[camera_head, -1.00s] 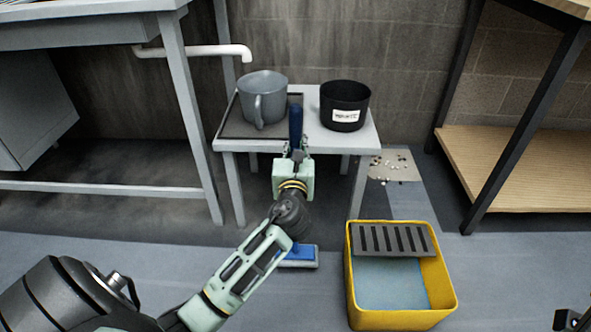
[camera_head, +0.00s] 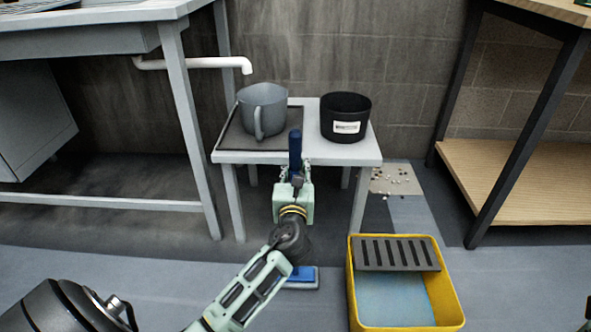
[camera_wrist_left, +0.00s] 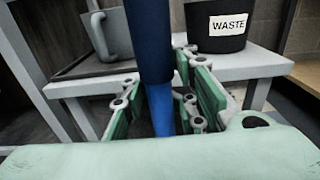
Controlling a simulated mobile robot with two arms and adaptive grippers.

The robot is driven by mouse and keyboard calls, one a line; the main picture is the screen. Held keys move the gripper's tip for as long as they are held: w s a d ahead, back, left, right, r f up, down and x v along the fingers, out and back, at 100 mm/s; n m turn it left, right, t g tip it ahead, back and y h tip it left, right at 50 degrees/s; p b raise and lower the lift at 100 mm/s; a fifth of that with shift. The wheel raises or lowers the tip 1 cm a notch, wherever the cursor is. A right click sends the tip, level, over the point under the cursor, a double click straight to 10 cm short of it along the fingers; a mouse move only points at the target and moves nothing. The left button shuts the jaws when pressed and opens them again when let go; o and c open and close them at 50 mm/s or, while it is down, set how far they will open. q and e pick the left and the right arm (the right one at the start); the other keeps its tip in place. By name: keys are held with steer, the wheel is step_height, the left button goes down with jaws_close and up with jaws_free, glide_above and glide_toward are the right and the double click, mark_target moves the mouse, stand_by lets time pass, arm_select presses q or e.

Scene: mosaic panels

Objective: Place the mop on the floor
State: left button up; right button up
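The mop has a dark blue handle (camera_head: 295,150) standing about upright and a flat blue-and-white head (camera_head: 302,278) low down near the floor. My left gripper (camera_head: 296,180) is shut on the upper handle, in front of the small table. In the left wrist view the handle (camera_wrist_left: 150,45) runs down between the green finger pads (camera_wrist_left: 160,85). My left arm hides the lower handle and part of the head. I cannot tell whether the head touches the floor (camera_head: 190,275). Only a dark sliver, perhaps of my right gripper, shows at the right edge.
A small white table (camera_head: 340,157) holds a grey mug (camera_head: 262,112) on a tray and a black waste bin (camera_head: 345,115). A yellow bucket (camera_head: 455,312) with a grey grate stands right of the mop head. Debris (camera_head: 397,180) lies behind it. Floor left of the mop is clear.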

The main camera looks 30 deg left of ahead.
arm_select(q)
steer(key=o, duration=0.3)
